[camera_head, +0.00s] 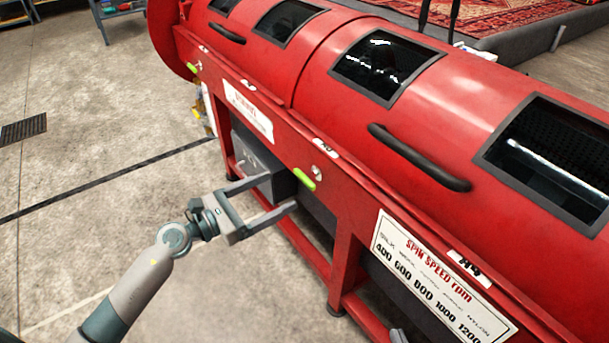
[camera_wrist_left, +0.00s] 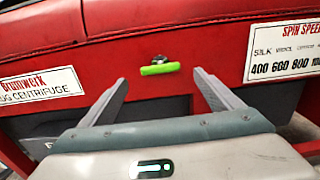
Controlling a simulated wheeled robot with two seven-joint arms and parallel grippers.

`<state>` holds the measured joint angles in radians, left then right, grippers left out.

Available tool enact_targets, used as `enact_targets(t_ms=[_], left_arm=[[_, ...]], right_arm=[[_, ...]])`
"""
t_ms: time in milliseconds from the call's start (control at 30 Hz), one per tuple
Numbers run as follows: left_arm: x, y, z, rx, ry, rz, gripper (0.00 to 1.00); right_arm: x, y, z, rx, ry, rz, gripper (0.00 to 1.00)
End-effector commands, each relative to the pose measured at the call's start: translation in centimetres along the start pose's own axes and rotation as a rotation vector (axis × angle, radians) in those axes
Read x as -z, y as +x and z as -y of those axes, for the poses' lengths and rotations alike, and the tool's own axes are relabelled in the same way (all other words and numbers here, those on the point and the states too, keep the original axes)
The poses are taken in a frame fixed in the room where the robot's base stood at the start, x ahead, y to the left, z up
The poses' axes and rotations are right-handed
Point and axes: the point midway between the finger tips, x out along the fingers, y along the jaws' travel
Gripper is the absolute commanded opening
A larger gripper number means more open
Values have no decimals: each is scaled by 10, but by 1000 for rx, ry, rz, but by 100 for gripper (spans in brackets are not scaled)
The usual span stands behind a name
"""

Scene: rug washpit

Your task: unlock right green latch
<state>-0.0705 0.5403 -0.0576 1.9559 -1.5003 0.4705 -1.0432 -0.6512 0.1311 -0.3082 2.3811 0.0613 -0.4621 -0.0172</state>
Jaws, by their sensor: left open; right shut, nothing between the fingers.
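The right green latch (camera_head: 304,180) is a small bright green bar on the red front rail of the centrifuge, below a small metal keyhole-like fitting (camera_head: 318,172). In the left wrist view the latch (camera_wrist_left: 160,69) lies roughly level, between and beyond my fingertips. My left gripper (camera_head: 283,191) is open and empty, its two fingers pointing at the rail. The latch appears just past the fingertips; I cannot tell the exact gap. Only a small grey tip of my right gripper (camera_head: 398,336) shows at the bottom edge of the head view.
Another green latch (camera_head: 192,68) sits further left on the rail. The red drum (camera_head: 330,60) has dark windows and a black handle (camera_head: 420,158). A spin speed sign (camera_head: 440,278) hangs to the right. Red frame legs (camera_head: 343,270) stand below. The concrete floor (camera_head: 90,120) at left is mostly clear.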

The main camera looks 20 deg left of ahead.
Motion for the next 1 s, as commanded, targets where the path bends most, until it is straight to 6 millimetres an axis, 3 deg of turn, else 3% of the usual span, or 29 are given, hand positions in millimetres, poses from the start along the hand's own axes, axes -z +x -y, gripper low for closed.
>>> enact_targets(t_ms=[200,500,700,1000], left_arm=[[-2,42,0,1,0,3,85],[-1,85,0,0,0,1,85],[0,97,0,1,-1,0,85],[0,98,0,1,0,-1,85]], right_arm=[[-15,-3,-5,-9,10,90,0],[-25,-5,-7,-13,15,141,0],[-26,-5,-8,-13,16,146,0],[-26,-5,-8,-14,16,147,0]])
